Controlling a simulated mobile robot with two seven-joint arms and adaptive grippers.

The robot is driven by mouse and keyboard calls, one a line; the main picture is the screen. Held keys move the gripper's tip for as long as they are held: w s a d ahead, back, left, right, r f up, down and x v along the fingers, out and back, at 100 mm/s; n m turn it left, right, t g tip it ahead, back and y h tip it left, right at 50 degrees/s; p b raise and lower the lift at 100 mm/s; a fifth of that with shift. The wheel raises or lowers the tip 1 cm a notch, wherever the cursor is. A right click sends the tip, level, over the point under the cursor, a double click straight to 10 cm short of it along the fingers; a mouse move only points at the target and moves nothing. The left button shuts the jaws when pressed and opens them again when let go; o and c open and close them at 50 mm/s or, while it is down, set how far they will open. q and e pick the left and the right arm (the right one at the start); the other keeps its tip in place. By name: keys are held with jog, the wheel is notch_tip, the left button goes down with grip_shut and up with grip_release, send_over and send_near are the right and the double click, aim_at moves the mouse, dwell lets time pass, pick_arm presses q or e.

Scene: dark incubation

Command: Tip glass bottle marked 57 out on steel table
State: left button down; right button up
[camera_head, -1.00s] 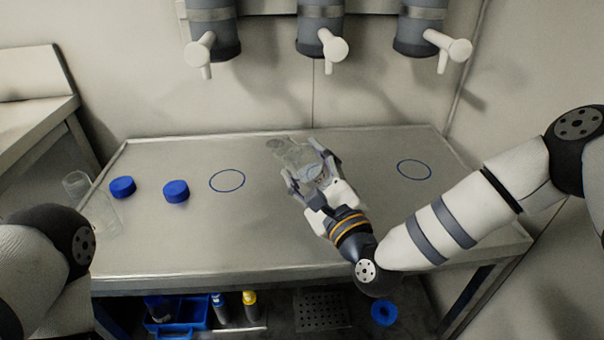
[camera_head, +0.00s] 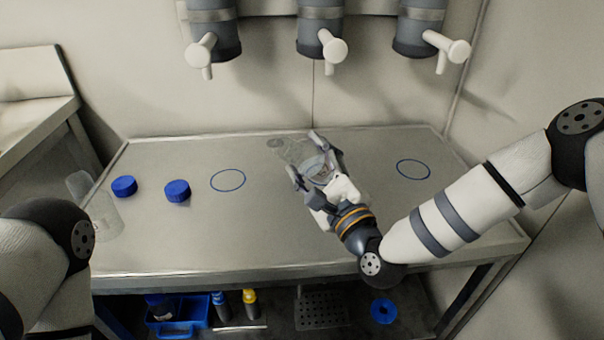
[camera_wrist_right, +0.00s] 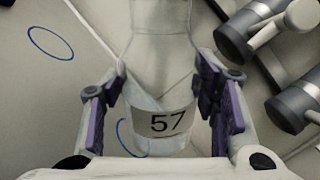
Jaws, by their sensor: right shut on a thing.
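The clear glass bottle marked 57 (camera_head: 293,150) is held above the steel table (camera_head: 240,235), tipped over with its neck towards the back left. My right gripper (camera_head: 311,160) is shut around its body. In the right wrist view the black 57 on the pale label (camera_wrist_right: 166,123) shows between the purple finger pads of the right gripper (camera_wrist_right: 167,105). I cannot tell clearly how much liquid is inside the bottle. My left arm shows at the lower left, but its gripper is out of sight.
Another clear vessel (camera_head: 104,218) is at the table's left edge. Two blue caps (camera_head: 124,186) (camera_head: 177,190) lie near it. Blue rings (camera_head: 228,180) (camera_head: 413,169) mark the tabletop. Grey cylinders with white handles (camera_head: 322,30) hang above the back. A blue caddy (camera_head: 190,313) stands below.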

jog(key=shift+w+d+r+n, duration=0.1)
jog(key=shift+r+n, duration=0.45)
jog(key=shift+n, duration=0.15)
jog(key=shift+d+r+n+y+p, duration=0.1)
jog(key=shift+n+y+p, duration=0.2)
jog(key=shift+y, duration=0.1)
pick_arm(q)
jog(key=shift+w+r, duration=0.3)
jog(key=shift+r, duration=0.05)
pick_arm(e)
jog(key=shift+w+d+r+n, duration=0.1)
jog(key=shift+r+n, duration=0.45)
jog(key=shift+n, duration=0.55)
pick_arm(q)
jog(key=shift+w+r+t, duration=0.3)
